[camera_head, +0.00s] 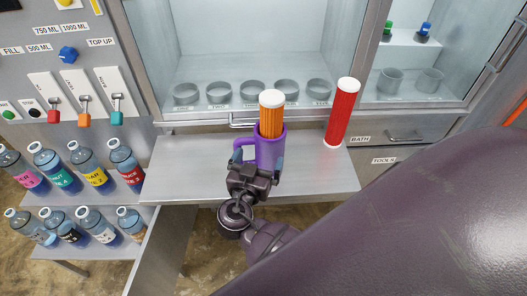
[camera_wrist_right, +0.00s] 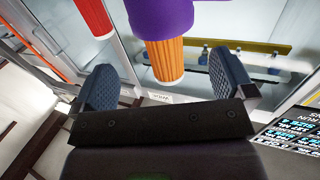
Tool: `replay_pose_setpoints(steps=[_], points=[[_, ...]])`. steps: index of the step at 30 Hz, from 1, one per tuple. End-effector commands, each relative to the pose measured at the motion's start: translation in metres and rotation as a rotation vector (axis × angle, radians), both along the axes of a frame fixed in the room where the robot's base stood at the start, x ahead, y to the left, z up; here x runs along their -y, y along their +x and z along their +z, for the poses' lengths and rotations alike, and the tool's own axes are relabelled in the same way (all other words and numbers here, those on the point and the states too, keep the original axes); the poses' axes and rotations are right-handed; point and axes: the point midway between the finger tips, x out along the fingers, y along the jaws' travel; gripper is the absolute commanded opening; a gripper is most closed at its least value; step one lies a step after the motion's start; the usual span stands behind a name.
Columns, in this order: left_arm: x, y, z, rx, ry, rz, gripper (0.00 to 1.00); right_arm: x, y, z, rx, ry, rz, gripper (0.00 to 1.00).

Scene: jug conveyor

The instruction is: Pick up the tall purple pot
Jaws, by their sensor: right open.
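The tall purple pot (camera_head: 268,152) stands upright on the grey shelf, with its handle on the left. An orange ribbed tube with a white cap (camera_head: 271,112) rises above its rim; whether it stands inside or just behind is hard to tell. My right gripper (camera_head: 259,166) is open at the near side of the pot, its fingers towards the pot's left and right. In the right wrist view the purple pot (camera_wrist_right: 160,18) is at the top, beyond the open fingers of my right gripper (camera_wrist_right: 163,78), with nothing gripped. My left gripper is not seen.
A red tube (camera_head: 342,115) stands right of the pot on the grey shelf (camera_head: 190,165). Behind is a glass cabinet with several jars (camera_head: 218,93). Labelled bottles (camera_head: 125,163) line the left, below levers (camera_head: 85,110). The shelf left of the pot is clear.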

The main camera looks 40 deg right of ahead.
Motion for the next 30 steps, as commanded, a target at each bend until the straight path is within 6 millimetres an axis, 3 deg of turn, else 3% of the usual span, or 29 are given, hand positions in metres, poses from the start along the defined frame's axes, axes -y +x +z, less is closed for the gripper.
replay_pose_setpoints(steps=[5, 30], points=[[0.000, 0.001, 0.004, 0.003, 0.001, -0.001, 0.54, 0.006, 0.007, 0.006, 0.028, -0.007, -0.009, 1.00], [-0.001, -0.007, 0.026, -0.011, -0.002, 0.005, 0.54, 0.080, 0.067, 0.000, 0.023, -0.008, -0.007, 1.00]])
